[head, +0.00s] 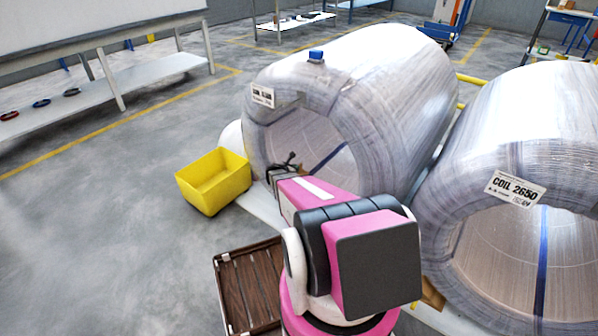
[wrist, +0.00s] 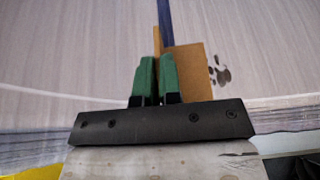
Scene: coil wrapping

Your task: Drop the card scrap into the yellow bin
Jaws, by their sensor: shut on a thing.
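My gripper (wrist: 157,72) has green fingers, shut on the brown card scrap (wrist: 192,62) in the wrist view. In the head view my gripper (head: 286,164) is partly hidden by my pink arm, in front of the left coil's open end; I cannot make out the scrap there. The open yellow bin (head: 213,198) stands on the floor left of my gripper, and its visible inside looks empty. A yellow patch shows at the lower left of the wrist view.
The large wrapped left coil (head: 395,95) is close behind my gripper. A second coil (head: 540,110) stands at the right. A brown slatted crate (head: 233,285) lies in front of the bin. The floor left of the bin is clear.

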